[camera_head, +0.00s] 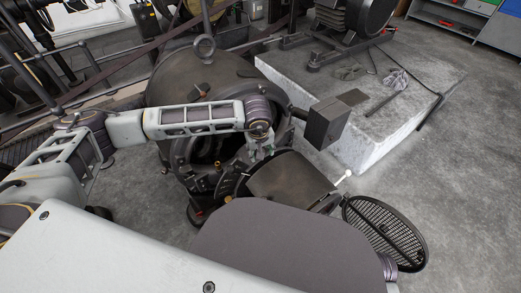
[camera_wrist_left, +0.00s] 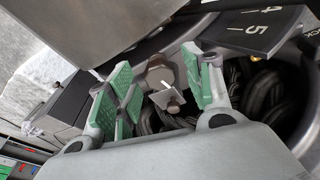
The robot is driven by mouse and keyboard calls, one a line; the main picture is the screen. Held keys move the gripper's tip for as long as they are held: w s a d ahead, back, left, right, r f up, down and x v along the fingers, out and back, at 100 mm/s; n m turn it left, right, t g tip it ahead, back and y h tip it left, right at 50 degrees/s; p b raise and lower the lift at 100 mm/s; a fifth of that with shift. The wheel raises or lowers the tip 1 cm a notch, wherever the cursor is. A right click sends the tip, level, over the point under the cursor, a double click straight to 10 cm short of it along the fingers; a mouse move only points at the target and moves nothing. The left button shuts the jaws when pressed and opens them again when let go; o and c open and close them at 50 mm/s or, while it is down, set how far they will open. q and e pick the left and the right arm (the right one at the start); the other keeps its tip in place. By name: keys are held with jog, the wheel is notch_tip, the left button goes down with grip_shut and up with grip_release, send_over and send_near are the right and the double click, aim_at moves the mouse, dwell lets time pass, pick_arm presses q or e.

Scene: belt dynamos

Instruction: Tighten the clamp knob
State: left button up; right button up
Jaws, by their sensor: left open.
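A small brownish metal knob (camera_wrist_left: 160,73) with a squarish tab (camera_wrist_left: 169,99) in front of it shows in the left wrist view; I take it for the clamp knob. My left gripper (camera_wrist_left: 162,86) is open, with its green-padded fingers on either side of the knob. I cannot tell whether a pad touches it. In the head view my left gripper (camera_head: 262,146) points down at the front of the dark round dynamo (camera_head: 190,82), and the knob is hidden there. My right gripper is not in view.
A dark plate with the numerals 4 and 5 (camera_wrist_left: 262,27) lies close beside the fingers. A dark box (camera_head: 326,122) juts from the dynamo on the right. An oval mesh cover (camera_head: 385,232) hangs low right. A concrete block (camera_head: 375,145) stands behind; open floor lies right.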

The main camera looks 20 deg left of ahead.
pick_arm(q)
jog(key=shift+r, duration=0.1)
jog(key=v, duration=1.1)
jog(key=shift+r, duration=0.35)
jog(key=shift+s, duration=0.2)
